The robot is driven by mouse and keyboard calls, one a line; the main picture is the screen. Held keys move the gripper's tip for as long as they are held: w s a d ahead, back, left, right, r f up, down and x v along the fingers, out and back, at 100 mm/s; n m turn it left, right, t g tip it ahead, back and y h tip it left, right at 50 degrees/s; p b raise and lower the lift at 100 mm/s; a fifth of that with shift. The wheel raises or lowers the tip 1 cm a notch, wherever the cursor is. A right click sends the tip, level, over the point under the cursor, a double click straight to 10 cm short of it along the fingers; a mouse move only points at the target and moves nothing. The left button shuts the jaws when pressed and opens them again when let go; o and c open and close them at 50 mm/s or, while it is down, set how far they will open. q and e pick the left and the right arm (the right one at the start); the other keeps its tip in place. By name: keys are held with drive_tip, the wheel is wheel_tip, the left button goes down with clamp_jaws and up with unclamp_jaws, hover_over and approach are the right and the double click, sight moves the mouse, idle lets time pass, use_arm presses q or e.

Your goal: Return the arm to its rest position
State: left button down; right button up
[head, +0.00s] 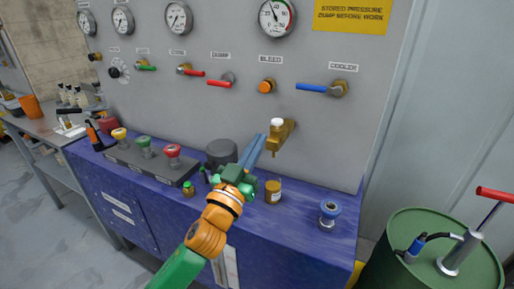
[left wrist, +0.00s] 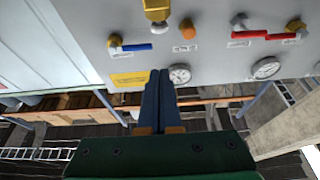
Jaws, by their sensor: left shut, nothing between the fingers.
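My left gripper (head: 257,148) is shut and empty, its two blue fingers held together above the blue bench (head: 315,238) in the head view. Its fingertips appear close to the brass tap (head: 281,135) on the grey panel; I cannot tell whether they touch. In the left wrist view the shut fingers (left wrist: 158,76) point toward the panel, with the brass tap (left wrist: 157,10) at the top edge. My right gripper is not in view.
On the bench stand a small amber jar (head: 273,191), a dark round pot (head: 221,152), a blue-topped fitting (head: 329,213) and a row of coloured knobs (head: 145,146). The panel carries gauges (head: 276,17) and valve levers (head: 313,88). A green drum (head: 440,235) stands at the right.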

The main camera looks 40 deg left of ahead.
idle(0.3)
use_arm(q)
drive_tip(key=s+d+f+g, duration=0.25)
drive_tip(key=f+g, duration=0.55)
drive_tip(key=f, duration=1.1)
drive_tip(key=s+d+f+m+g+h, duration=0.25)
drive_tip(key=s+d+f+g, duration=0.35)
drive_tip(key=s, duration=0.3)
drive_tip(key=s+d+f+m+g+h, duration=0.2)
drive_tip(key=s+d+f+g+h, duration=0.15)
drive_tip(key=s+d+f, duration=0.4)
drive_tip(key=s+a+f+g, duration=0.1)
drive_tip(key=s+f, duration=0.1)
drive_tip(key=f, duration=0.8)
drive_tip(key=s+a+f+g, duration=0.1)
drive_tip(key=s+f, duration=0.1)
drive_tip(key=f, duration=0.8)
drive_tip(key=s+a+f+y, duration=0.1)
drive_tip(key=s+a+f, duration=0.1)
drive_tip(key=s+f, duration=0.6)
drive_tip(key=s+g, duration=0.1)
drive_tip(key=s, duration=0.2)
drive_tip(key=shift+s+f, duration=0.2)
drive_tip(key=shift+s, duration=0.05)
